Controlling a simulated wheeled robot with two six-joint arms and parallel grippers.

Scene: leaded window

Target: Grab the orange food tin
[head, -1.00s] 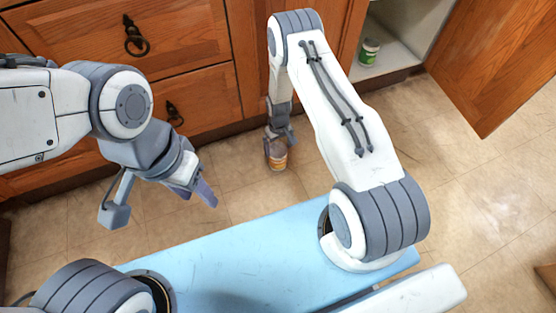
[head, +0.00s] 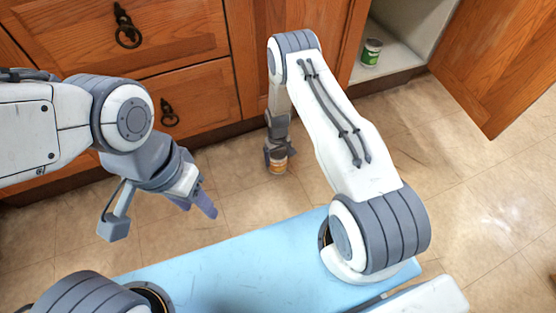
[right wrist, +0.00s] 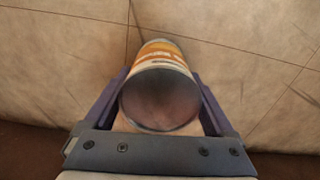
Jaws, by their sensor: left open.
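The orange food tin (head: 278,165) is just above or on the tiled floor, upright, with an orange and white label. My right gripper (head: 280,153) reaches down from above with its fingers on both sides of the tin. In the right wrist view the tin (right wrist: 160,88) sits between the two fingers, its dark round end towards the camera and both fingers against its sides. Whether its base touches the floor cannot be told. My left gripper (head: 160,212) is open and empty, up at the left, well apart from the tin.
A green tin (head: 371,52) stands inside the open cabinet (head: 395,68) at the back right. The cabinet's open wooden door (head: 500,65) juts out at the right. Closed wooden drawers (head: 185,100) line the back left. Bare floor (head: 440,170) lies at the right.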

